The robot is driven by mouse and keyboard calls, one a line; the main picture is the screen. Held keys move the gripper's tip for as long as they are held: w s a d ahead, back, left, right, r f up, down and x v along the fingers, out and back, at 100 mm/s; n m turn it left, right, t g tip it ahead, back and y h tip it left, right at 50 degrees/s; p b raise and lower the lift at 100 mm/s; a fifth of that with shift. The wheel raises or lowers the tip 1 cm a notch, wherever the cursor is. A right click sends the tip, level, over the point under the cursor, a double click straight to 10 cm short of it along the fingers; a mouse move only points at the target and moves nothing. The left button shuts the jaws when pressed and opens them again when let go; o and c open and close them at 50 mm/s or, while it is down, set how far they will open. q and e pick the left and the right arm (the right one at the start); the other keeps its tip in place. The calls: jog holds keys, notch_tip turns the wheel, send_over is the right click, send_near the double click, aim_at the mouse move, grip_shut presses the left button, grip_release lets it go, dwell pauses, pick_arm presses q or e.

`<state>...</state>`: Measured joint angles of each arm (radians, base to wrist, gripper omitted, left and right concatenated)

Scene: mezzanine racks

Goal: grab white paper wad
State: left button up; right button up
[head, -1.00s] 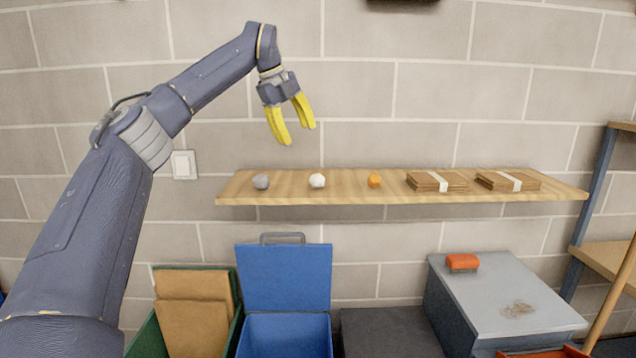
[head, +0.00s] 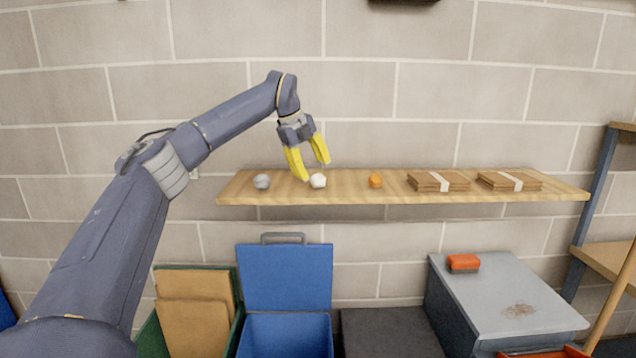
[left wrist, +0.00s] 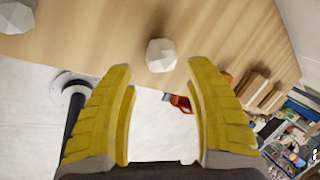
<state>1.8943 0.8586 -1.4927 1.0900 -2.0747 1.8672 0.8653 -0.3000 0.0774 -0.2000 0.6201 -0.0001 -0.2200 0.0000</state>
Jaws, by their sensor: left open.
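The white paper wad (head: 318,181) sits on the wooden wall shelf (head: 345,187), between a grey wad and an orange lump. In the left wrist view the white wad (left wrist: 161,56) lies just beyond and between the fingertips, untouched. My left gripper (head: 313,172) is open and empty, its yellow fingers pointing down just above the wad. The same gripper (left wrist: 160,70) frames the wad in the left wrist view. My right gripper is not in view.
On the shelf are a grey wad (head: 262,182), an orange lump (head: 376,180) and two banded brown bundles (head: 438,181). Below stand an open blue bin (head: 285,278), a green bin with cardboard (head: 140,343) and a grey cabinet (head: 500,290). The wall (head: 420,95) is close behind.

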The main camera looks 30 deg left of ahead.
aim_at(316, 174)
pick_arm(q)
jog(key=x, duration=0.5)
jog(key=shift+w+r, duration=0.1)
jog(key=shift+c, duration=0.4)
jog(key=c, duration=0.6)
